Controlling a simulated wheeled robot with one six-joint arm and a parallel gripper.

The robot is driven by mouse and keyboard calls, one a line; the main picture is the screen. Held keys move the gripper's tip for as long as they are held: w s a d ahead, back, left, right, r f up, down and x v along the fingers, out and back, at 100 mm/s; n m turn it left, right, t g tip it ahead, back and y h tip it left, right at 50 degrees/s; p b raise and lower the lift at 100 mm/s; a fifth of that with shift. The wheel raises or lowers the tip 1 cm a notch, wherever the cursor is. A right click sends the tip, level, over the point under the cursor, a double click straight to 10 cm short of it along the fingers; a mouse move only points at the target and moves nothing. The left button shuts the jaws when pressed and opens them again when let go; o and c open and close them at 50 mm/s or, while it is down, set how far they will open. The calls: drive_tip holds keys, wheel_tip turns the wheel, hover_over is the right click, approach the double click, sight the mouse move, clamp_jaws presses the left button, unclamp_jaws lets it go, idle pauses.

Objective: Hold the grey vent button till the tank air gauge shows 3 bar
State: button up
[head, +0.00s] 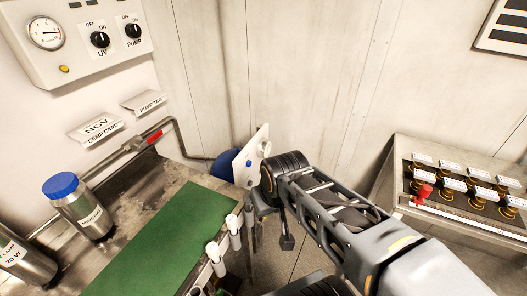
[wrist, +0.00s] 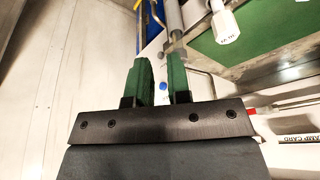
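My gripper (wrist: 160,68) shows in the wrist view with its two green fingers apart and a narrow gap between them. A white plate with small buttons (wrist: 161,60) lies beyond the fingertips; I cannot tell whether they touch it. In the head view the white plate (head: 242,170) stands tilted at the bench's far right corner, beside my wrist, with a blue button (head: 249,163) on it. A blue tank (head: 226,164) is partly hidden behind the plate. I cannot make out the grey vent button or a tank gauge reading.
A wall panel (head: 75,75) at upper left carries a round gauge (head: 46,33) and UV and PUMP knobs. The bench has a green mat (head: 165,245), a blue-capped canister (head: 78,207) and white-topped fittings (head: 232,222). A console with several knobs (head: 405,205) stands right.

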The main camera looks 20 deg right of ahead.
clamp_jaws()
idle(1.2)
